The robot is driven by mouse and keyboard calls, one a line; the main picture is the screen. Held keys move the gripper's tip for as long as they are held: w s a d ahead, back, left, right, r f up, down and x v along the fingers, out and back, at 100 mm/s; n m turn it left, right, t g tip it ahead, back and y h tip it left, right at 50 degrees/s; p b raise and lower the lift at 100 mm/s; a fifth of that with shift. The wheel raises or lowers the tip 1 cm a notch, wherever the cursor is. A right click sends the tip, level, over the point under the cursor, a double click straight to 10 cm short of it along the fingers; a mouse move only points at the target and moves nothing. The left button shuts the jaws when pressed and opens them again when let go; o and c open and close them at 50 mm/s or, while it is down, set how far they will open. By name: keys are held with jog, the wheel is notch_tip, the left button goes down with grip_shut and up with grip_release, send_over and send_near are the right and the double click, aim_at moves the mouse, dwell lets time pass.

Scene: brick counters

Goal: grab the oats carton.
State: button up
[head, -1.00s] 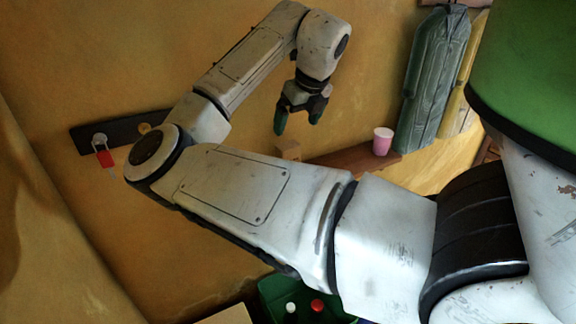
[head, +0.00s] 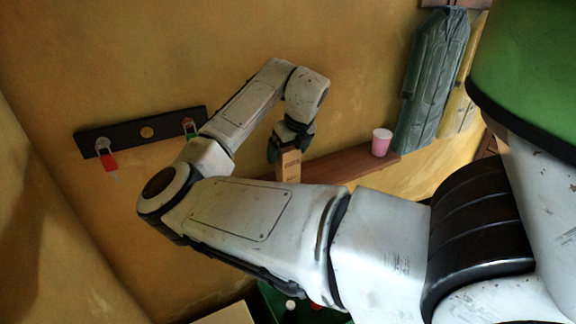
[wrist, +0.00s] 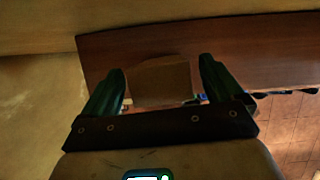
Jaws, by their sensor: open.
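The oats carton (head: 289,166) is a small tan box standing on a brown wooden shelf (head: 345,163) against the wall. My gripper (head: 288,150) is at the carton's top, pointing down, with green fingertips. In the wrist view the carton (wrist: 160,80) shows between the two green fingers (wrist: 160,88). The fingers are apart, with a small gap visible on each side of the carton. The carton's lower part is partly hidden by my arm in the head view.
A pink cup (head: 382,142) stands on the shelf to the right of the carton. Grey-green (head: 432,80) and yellow (head: 461,105) garments hang at the right. A dark rack (head: 140,131) with hanging padlock-like items is on the wall at left. A green bin (head: 270,300) is below.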

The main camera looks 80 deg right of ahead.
jog(key=c, duration=1.3)
